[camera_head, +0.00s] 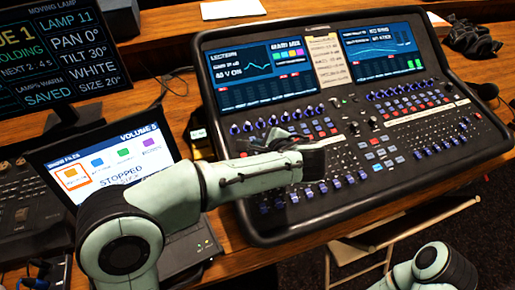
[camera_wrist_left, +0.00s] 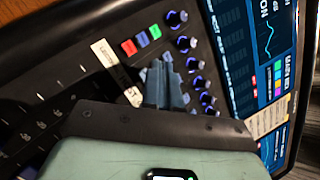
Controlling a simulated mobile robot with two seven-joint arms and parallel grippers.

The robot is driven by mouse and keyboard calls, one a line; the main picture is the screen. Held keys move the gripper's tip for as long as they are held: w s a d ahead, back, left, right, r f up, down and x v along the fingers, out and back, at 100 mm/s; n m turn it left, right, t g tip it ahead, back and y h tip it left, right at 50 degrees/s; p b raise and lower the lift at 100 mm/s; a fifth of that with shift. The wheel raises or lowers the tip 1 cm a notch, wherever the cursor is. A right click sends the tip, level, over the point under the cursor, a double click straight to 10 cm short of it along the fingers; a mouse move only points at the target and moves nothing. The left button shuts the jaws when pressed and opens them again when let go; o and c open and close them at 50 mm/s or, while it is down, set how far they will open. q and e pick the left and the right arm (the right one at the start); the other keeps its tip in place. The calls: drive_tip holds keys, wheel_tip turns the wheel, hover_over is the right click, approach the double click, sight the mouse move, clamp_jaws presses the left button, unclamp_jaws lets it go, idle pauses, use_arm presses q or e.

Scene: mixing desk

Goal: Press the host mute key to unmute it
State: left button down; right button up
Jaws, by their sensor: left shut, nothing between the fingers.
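The mixing desk (camera_head: 330,215) fills the right half of the head view, with rows of keys, blue knobs and faders. I cannot make out which key is the host mute key. My left gripper (camera_head: 318,150) is over the left part of the desk's controls, and its arm and body hide some keys and faders below. In the left wrist view, the left gripper (camera_wrist_left: 163,72) has its fingers together and empty, close to a white label strip (camera_wrist_left: 105,53) and red, blue and green keys (camera_wrist_left: 142,40). I cannot tell whether the fingertips touch the panel. My right gripper is out of view.
Two lit screens (camera_head: 262,75) (camera_head: 382,52) stand at the back of the desk. A laptop (camera_head: 120,155) and a dark monitor (camera_head: 60,50) are on the left. A sheet of paper (camera_head: 232,9) lies behind. A folding chair (camera_head: 400,232) stands in front.

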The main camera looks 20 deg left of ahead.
use_arm(q)
drive_tip(key=shift+r, duration=0.2)
drive_tip(key=r+p, duration=0.4)
drive_tip(key=shift+s+d+r, duration=0.15)
drive_tip(key=shift+s+r, duration=0.05)
drive_tip(key=shift+r, duration=0.2)
idle(0.8)
